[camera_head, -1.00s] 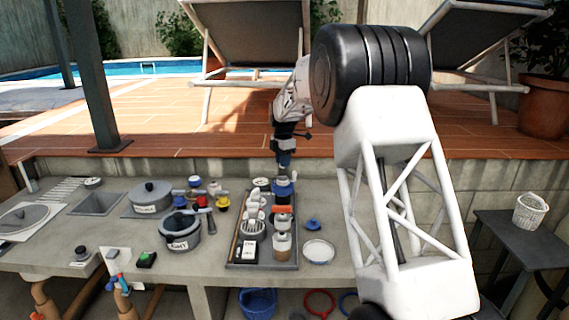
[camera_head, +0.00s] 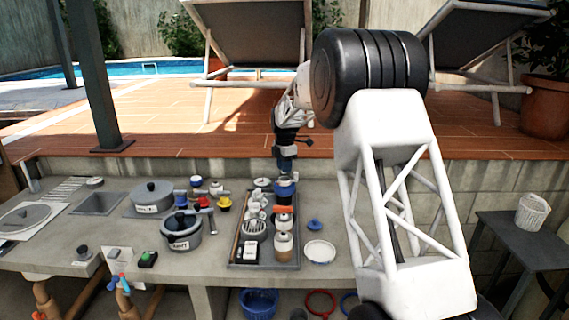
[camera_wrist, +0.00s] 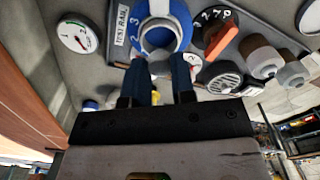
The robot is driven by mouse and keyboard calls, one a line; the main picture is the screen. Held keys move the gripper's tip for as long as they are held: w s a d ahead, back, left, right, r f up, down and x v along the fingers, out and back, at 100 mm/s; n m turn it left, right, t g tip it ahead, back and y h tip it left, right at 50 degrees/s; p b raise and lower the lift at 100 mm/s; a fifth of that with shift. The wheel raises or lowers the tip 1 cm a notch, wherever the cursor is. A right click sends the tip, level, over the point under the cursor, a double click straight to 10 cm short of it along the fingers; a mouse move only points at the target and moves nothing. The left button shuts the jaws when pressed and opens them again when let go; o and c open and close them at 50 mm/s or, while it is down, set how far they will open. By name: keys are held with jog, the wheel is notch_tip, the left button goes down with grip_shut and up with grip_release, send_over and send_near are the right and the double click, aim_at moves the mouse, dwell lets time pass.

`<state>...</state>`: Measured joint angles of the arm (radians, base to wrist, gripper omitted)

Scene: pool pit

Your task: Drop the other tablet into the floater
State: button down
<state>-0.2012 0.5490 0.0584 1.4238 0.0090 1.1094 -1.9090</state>
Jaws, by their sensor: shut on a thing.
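The floater (camera_head: 285,190) is a blue ring with a pale middle, standing at the back of the dark tray on the counter. In the wrist view the floater (camera_wrist: 160,28) lies just beyond my fingertips, its round opening facing the camera. My gripper (camera_head: 286,170) points down over it in the head view. In the wrist view my gripper (camera_wrist: 159,72) has its two dark blue fingers around a small pale tablet (camera_wrist: 160,68), mostly hidden between them. I cannot tell whether the tablet touches the floater.
The tray (camera_head: 236,262) also holds white cups, an orange-topped item (camera_head: 284,212) and a jar (camera_head: 284,246). A round gauge (camera_wrist: 74,36) is near the floater. A lidded pot (camera_head: 181,231) stands left; a white plate (camera_head: 320,252) lies right.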

jog(key=shift+f, duration=0.7)
jog(key=shift+f, duration=0.4)
dwell(2.1)
jog(key=c, duration=0.9)
grip_release()
jog(key=shift+r, duration=0.2)
jog(key=shift+r, duration=3.3)
